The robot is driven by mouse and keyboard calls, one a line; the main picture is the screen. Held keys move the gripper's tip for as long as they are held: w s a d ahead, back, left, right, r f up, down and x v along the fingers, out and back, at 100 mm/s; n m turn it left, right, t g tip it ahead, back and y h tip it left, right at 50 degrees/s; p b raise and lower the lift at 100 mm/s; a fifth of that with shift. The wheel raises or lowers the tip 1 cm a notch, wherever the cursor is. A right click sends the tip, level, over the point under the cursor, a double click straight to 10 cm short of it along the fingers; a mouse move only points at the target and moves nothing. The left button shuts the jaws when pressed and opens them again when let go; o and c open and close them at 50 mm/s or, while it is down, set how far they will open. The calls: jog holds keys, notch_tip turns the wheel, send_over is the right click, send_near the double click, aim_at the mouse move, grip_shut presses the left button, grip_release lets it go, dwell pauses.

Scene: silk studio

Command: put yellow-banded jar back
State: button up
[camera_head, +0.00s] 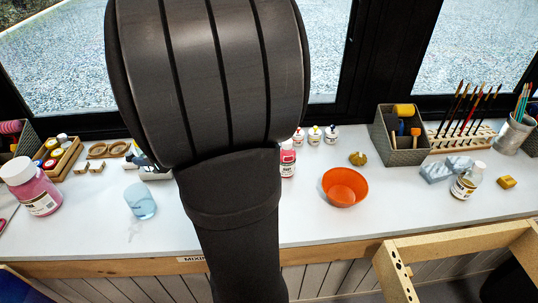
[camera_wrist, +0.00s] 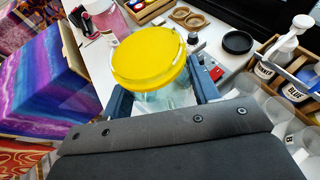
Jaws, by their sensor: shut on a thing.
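In the wrist view, my gripper (camera_wrist: 162,92) is shut on a jar with a broad yellow top (camera_wrist: 149,58) and a clear, pale body below it. One finger is on each side of the jar. The yellow top faces the camera, so any band on the side is hidden. In the head view my arm covers most of the gripper, and I cannot make out the held jar there. A wooden tray (camera_head: 65,163) with several small coloured-top jars is at the left of the bench; part of it also shows in the wrist view (camera_wrist: 146,13).
A large pink jar (camera_head: 36,190) stands left of the tray, and a glass of bluish water (camera_head: 140,202) to its right. A wooden ring holder (camera_head: 107,150) lies behind. An orange bowl (camera_head: 344,187) is right of my arm. In the wrist view, white bottles (camera_wrist: 297,88) stand at right.

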jog(key=w+d+m+t+h, duration=0.1)
jog(key=w+d+m+t, duration=0.1)
jog(key=w+d, duration=0.5)
jog(key=w+d+m+t+h, duration=0.2)
jog(key=w+d, duration=0.1)
jog(key=d, duration=0.8)
jog(key=w+d+m+t+h, duration=0.1)
jog(key=d+m+t+h, duration=0.15)
jog(key=d, duration=1.75)
jog(key=s+d+m+h, duration=0.2)
jog(key=s+d+h, duration=0.1)
jog(key=d, duration=0.7)
jog(key=s+d+m+h, duration=0.2)
jog(key=s+d+m, duration=0.1)
jog(key=d, duration=0.7)
jog(key=s+d+m+h, duration=0.3)
jog(key=s+d+h, duration=0.1)
jog(key=s+d, duration=1.15)
jog(key=w+f, duration=0.4)
jog(key=w+a+f, duration=0.1)
jog(key=w+f, duration=0.7)
jog(key=shift+w+a+f, duration=0.3)
jog(key=shift+w, duration=0.1)
jog(key=shift+f, duration=2)
jog(key=shift+f, duration=0.15)
